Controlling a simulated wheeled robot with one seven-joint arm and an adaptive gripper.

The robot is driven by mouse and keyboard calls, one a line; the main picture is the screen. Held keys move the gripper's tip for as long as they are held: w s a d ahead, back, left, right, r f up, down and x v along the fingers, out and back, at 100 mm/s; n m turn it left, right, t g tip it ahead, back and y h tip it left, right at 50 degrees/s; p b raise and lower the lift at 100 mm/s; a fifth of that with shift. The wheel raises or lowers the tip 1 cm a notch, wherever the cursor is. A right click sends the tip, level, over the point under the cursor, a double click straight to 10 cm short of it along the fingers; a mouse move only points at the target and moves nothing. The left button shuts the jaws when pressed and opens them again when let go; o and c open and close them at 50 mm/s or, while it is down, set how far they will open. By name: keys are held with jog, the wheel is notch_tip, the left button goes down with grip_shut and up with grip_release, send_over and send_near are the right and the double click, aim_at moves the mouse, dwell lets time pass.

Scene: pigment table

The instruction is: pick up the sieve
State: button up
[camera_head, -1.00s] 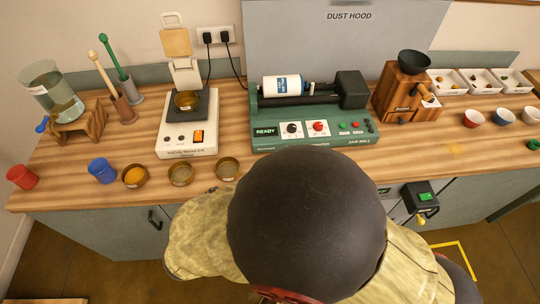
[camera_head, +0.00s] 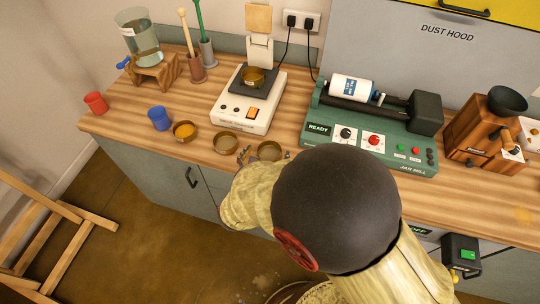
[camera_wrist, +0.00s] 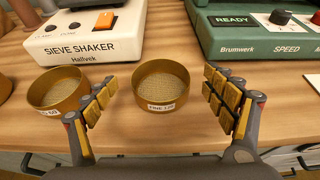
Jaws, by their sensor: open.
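A round brass sieve labelled FINE 120 (camera_wrist: 161,84) stands on the bench, mesh visible inside; it is the right one in the front row in the head view (camera_head: 269,151). A second brass sieve (camera_wrist: 59,88), its label partly hidden and ending in 60, stands to its left (camera_head: 225,144). My gripper (camera_wrist: 165,98) is open and empty. Its fingers are spread to either side of the FINE 120 sieve, the left one between the two sieves. In the head view my arm hides most of the gripper; a fingertip shows between the sieves.
Behind stand the white sieve shaker (camera_head: 238,114) with a brass pan (camera_head: 254,77) on it and the green jar mill (camera_head: 372,138). A brass dish of orange powder (camera_head: 184,131) and a blue cup (camera_head: 159,119) stand left. The bench's front edge is close.

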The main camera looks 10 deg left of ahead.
aim_at(273, 144)
jog(key=b+x, duration=0.1)
jog(key=x, duration=0.2)
jog(key=shift+f, duration=0.3)
jog(key=c, duration=0.3)
jog(key=shift+r, duration=0.1)
jog(key=c, duration=1.1)
